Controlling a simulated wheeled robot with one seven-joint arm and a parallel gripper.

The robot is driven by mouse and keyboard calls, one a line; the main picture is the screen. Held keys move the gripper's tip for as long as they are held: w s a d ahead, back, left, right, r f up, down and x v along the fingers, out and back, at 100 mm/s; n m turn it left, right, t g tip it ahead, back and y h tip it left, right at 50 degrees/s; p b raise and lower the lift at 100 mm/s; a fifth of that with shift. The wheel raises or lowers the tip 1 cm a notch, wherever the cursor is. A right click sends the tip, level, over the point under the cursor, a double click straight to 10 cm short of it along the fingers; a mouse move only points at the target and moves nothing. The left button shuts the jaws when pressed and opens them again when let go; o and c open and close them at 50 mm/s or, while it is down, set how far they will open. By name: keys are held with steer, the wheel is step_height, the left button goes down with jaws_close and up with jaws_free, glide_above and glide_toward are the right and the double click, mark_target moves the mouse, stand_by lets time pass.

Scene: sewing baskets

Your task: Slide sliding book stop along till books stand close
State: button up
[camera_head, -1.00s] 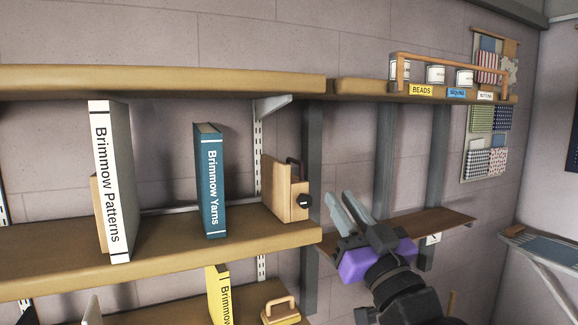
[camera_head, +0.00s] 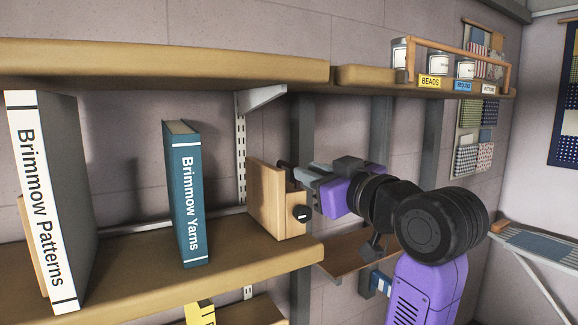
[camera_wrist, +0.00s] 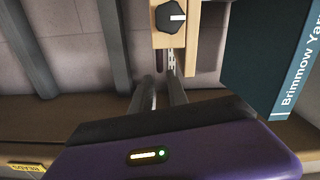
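The sliding book stop (camera_head: 267,202), a pale wooden block with a dark knob and dark handle, stands at the right end of the middle shelf (camera_head: 160,270). The teal "Brimmow Yarns" book (camera_head: 186,195) stands left of it with a gap between. The white-spined "Brimmow Patterns" book (camera_head: 40,205) stands further left, across a wider gap. My gripper (camera_head: 297,172) is at the stop's right side, by the handle. In the wrist view the two fingers (camera_wrist: 161,82) are apart, pointing at the stop (camera_wrist: 191,38) below its knob; whether they touch the handle cannot be told.
A thick shelf (camera_head: 150,62) runs above the books. A rack with jars and a "BEADS" label (camera_head: 430,81) is at upper right. A narrow brown shelf (camera_head: 340,255) lies below my arm. A yellow book (camera_head: 200,314) shows on the lower shelf.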

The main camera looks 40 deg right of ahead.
mark_target(291, 166)
steer(key=shift+p+x, duration=0.75)
steer(key=shift+x, duration=3.15)
steer(key=shift+f, duration=0.15)
steer(key=shift+c, duration=0.4)
jaws_close()
